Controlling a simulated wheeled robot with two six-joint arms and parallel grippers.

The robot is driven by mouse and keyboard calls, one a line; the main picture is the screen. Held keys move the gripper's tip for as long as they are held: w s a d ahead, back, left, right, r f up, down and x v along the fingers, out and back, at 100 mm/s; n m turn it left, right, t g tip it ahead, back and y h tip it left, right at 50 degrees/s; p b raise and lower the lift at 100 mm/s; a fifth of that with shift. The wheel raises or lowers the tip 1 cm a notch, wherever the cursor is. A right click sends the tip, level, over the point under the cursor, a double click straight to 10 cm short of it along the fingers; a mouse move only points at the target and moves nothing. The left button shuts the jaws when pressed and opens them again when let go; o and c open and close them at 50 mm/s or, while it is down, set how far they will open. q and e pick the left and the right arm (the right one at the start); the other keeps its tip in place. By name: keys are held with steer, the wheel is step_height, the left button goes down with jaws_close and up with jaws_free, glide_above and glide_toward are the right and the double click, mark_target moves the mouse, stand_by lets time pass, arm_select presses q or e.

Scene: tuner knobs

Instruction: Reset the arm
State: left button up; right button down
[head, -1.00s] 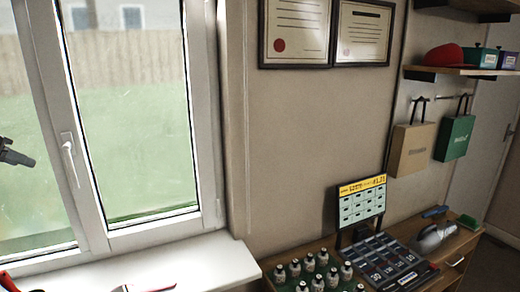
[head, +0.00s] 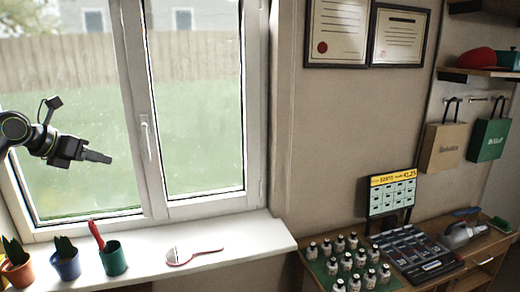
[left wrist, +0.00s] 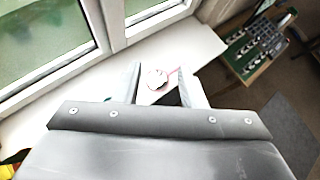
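My left arm comes in from the left edge of the head view. Its gripper (head: 97,157) is in the air in front of the window, above the sill, and touches nothing. In the left wrist view the two fingers of this gripper (left wrist: 161,82) stand apart with nothing held between them. A red-rimmed hand mirror (left wrist: 157,79) shows beyond the gap, lying on the sill. My right gripper is in neither view.
The white sill (head: 235,235) holds potted plants (head: 66,262), a green cup with a red-handled tool (head: 114,258) and the mirror (head: 185,256). Small bottles (head: 345,262), a dark tray (head: 415,250) and a price display (head: 393,192) stand on the wooden desk at right.

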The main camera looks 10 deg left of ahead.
arm_select(q)
steer(key=d+f+n+t+h, duration=0.5)
steer(key=d+f+n+t, duration=0.55)
steer(key=d, duration=0.55)
steer(key=s+a+f+n+g+y, duration=0.1)
steer(key=s+f+n+g+y, duration=0.2)
steer(key=s+f+n+y, duration=0.55)
steer(key=s+a+f+n+g+y, duration=0.2)
steer(key=s+f+n+g+y, duration=0.25)
steer(key=f+n, duration=0.75)
steer(key=s+d+f+n+g+h, duration=0.25)
steer(key=s+d+f+g, duration=0.3)
steer(key=s, duration=0.45)
steer(key=s+d+f+n+g+h, duration=0.1)
steer(key=s+d+f+n+g, duration=0.4)
steer(key=s, duration=0.5)
step_height(320, 180, down, 26)
steer(key=s+f+g+h, duration=0.1)
steer(key=s+f+g, duration=0.1)
steer(key=s+f, duration=1.3)
steer(key=shift+s+d+f+m, duration=0.25)
steer(key=shift+s+f+m, duration=0.05)
steer(key=shift+s+m, duration=0.1)
